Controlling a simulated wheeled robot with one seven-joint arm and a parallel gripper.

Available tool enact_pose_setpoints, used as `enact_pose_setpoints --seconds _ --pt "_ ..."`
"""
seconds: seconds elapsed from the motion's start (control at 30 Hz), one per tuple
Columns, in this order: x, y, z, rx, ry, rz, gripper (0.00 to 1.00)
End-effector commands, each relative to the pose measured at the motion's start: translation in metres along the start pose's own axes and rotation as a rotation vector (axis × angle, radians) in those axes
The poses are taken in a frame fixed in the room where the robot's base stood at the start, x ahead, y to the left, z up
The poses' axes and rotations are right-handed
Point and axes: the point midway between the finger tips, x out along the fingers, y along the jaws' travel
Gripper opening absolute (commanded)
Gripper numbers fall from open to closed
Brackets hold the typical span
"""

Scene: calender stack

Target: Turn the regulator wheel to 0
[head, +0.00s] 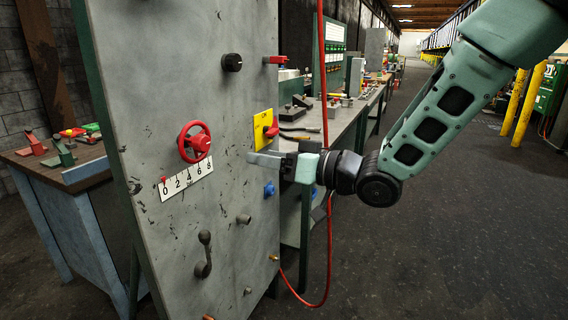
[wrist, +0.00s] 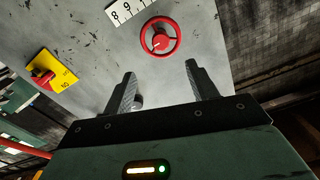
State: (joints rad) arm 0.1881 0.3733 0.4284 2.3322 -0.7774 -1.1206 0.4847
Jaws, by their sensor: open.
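The red regulator wheel (head: 194,141) is mounted on the upright grey panel (head: 225,200). Below it is a white scale (head: 188,179) marked 0, 2, 4, 6, 8, with a small red marker (head: 164,181) at the 0 end. My gripper (head: 264,160) is to the right of the wheel in the head view, apart from it. In the wrist view the wheel (wrist: 160,38) shows beyond the open, empty fingers (wrist: 160,67), roughly centred between them. Part of the scale (wrist: 128,10) is cut off at the top there.
A yellow plate with a red switch (head: 265,128) is near my gripper on the panel. A black knob (head: 232,62), a red lever (head: 275,60), a blue knob (head: 269,189) and a grey handle (head: 204,254) also protrude. A red hose (head: 325,240) hangs beside the panel.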

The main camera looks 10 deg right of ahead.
Motion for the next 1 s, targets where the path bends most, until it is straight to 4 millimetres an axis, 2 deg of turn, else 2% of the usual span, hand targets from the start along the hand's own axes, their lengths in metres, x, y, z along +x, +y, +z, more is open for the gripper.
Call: enact_pose_setpoints --seconds 0.1,0.23,0.7,0.87,1.0 --pt "-0.018 0.001 0.000 -0.002 0.000 0.003 0.58" --pt "-0.028 0.000 0.000 -0.001 0.000 0.001 0.58" --pt "-0.029 -0.001 0.001 -0.006 -0.016 0.010 0.58" --pt "-0.023 -0.009 0.020 -0.054 -0.173 0.122 0.58" --pt "-0.032 -0.022 0.048 -0.099 -0.409 0.264 0.58"
